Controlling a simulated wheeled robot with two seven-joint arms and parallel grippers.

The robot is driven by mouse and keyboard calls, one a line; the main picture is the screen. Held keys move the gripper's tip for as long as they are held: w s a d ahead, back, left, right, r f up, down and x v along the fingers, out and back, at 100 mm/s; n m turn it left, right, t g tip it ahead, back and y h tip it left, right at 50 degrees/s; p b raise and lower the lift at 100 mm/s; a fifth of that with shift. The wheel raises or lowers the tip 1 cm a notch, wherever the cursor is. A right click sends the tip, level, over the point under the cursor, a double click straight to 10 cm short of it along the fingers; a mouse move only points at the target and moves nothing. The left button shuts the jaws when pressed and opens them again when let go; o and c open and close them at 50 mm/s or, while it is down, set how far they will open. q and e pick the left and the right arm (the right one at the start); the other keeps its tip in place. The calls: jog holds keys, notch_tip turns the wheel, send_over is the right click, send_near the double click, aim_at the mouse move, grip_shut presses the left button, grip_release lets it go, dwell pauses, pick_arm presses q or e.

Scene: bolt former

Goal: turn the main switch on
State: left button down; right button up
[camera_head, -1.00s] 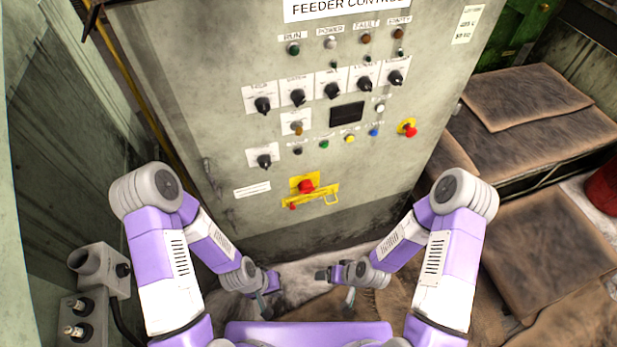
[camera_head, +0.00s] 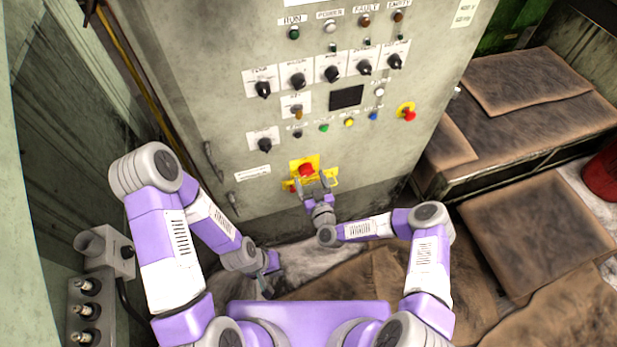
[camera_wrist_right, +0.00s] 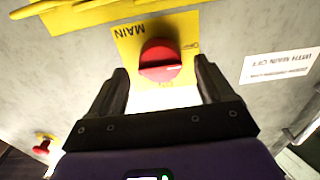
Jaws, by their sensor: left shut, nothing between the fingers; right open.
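The main switch (camera_head: 306,169) is a red rotary knob on a yellow plate, low on the front of the grey control cabinet. In the right wrist view the red knob (camera_wrist_right: 160,61) sits ahead of and between my right fingertips, with the word MAIN upside down on its plate. My right gripper (camera_head: 313,186) is open in front of the switch, just below the knob in the head view; in the right wrist view (camera_wrist_right: 160,80) nothing is between the fingers up close. I cannot tell if they touch the knob. My left gripper (camera_head: 268,287) is shut and empty, low near the floor.
The cabinet (camera_head: 225,130) carries several black selectors, coloured buttons and a red emergency button (camera_head: 409,114). A grey box with connectors (camera_head: 88,305) stands at the left.

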jog(key=shift+x, duration=1)
jog(key=shift+c, duration=0.4)
jog(key=c, duration=1)
jog(key=shift+o, duration=0.2)
